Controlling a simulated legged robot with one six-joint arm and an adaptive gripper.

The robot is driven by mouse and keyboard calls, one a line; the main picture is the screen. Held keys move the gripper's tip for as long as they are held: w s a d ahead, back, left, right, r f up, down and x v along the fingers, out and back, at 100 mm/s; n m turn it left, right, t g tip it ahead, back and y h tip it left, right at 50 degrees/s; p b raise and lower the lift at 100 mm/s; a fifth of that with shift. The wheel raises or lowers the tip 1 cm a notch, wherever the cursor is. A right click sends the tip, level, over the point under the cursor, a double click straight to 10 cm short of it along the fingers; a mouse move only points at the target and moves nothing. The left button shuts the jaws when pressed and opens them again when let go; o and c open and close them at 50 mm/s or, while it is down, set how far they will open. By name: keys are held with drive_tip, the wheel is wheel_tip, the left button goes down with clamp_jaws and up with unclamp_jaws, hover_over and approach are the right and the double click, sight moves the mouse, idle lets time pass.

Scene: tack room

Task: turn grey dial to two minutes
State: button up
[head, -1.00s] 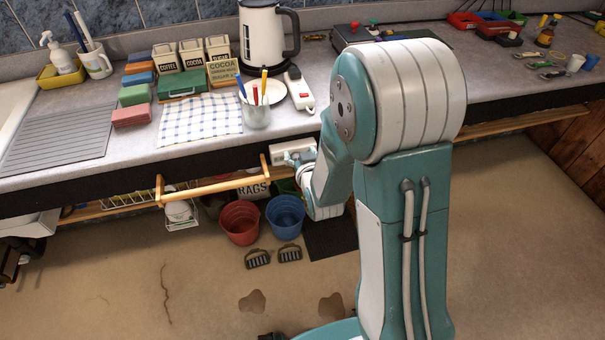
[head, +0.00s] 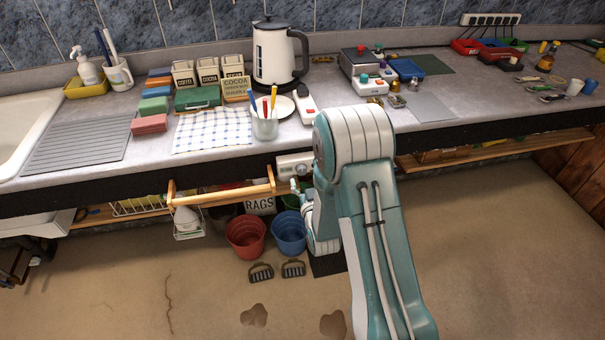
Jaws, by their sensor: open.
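A small pale control box (head: 294,164) is fixed under the counter's front edge, right of the wooden rail. Its front is small in the head view, and I cannot make out the grey dial's pointer or its setting. My arm stands in front, right of the box. My gripper (head: 297,187) shows only partly, just below the box and left of my forearm. It is open, with nothing seen between its fingers. I cannot tell whether it touches the box.
A wooden rail (head: 222,194) sticks out left of the box. A red bucket (head: 246,236) and a blue bucket (head: 289,232) stand below. The floor in front is mostly clear.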

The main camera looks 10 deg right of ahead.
sight(302, 172)
drive_tip(key=shift+w, duration=1.75)
clamp_jaws()
